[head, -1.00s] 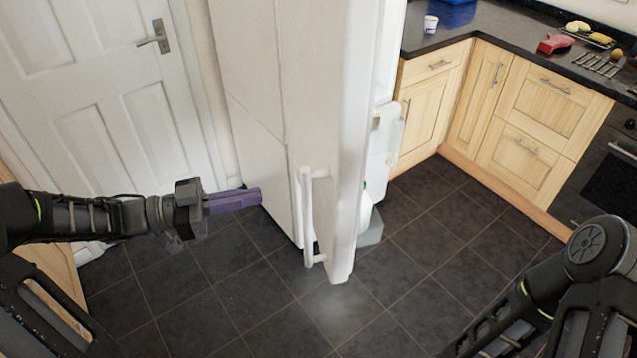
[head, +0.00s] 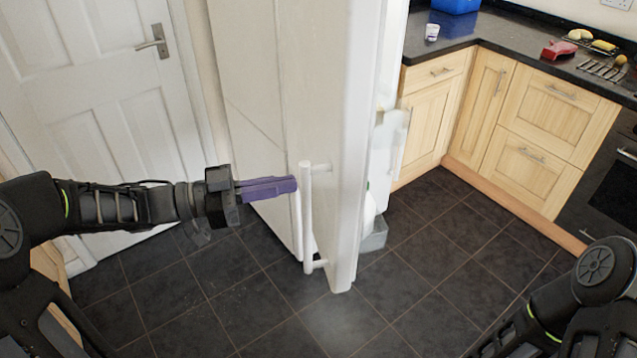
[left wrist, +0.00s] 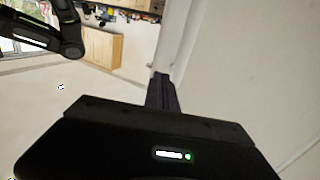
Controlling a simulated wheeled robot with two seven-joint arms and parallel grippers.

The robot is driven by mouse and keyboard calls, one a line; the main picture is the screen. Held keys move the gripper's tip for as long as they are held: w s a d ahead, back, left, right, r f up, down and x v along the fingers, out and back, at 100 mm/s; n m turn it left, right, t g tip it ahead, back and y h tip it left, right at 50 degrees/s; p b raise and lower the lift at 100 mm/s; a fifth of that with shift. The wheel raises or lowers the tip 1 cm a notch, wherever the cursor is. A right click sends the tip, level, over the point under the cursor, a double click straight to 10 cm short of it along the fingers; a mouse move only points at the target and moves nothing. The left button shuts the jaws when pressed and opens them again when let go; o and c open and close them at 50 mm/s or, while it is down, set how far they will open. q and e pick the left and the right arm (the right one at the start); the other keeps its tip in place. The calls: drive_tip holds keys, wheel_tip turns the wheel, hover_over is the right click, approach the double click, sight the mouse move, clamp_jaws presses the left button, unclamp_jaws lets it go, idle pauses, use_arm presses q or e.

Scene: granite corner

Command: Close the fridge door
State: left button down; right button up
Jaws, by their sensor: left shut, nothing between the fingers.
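The white fridge door (head: 345,120) stands open in the head view, its edge toward me and its inner side with shelves facing right. A long white vertical handle (head: 307,215) is on its left face. My left gripper (head: 294,184), with purple fingers, is shut and empty just left of the handle, in front of the pale fridge side; whether it touches the handle cannot be told. In the left wrist view its dark purple fingers (left wrist: 162,92) point at a pale surface. My right arm shows at the lower right of the head view, but its gripper is out of sight.
A grey bin-like door shelf (head: 374,237) shows low behind the door. Wooden cabinets (head: 530,150) with a dark worktop stand at the right. A white panelled door (head: 95,120) is at the left. The dark tiled floor (head: 300,320) is clear in front.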

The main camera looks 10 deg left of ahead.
sight(336, 176)
use_arm(q)
drive_tip(key=p+x, duration=0.1)
drive_tip(key=x, duration=0.5)
drive_tip(key=shift+r, duration=0.15)
drive_tip(key=shift+w+d, duration=0.25)
drive_tip(key=shift+d, duration=0.15)
drive_tip(key=shift+w+d, duration=0.1)
drive_tip(key=shift+d, duration=0.05)
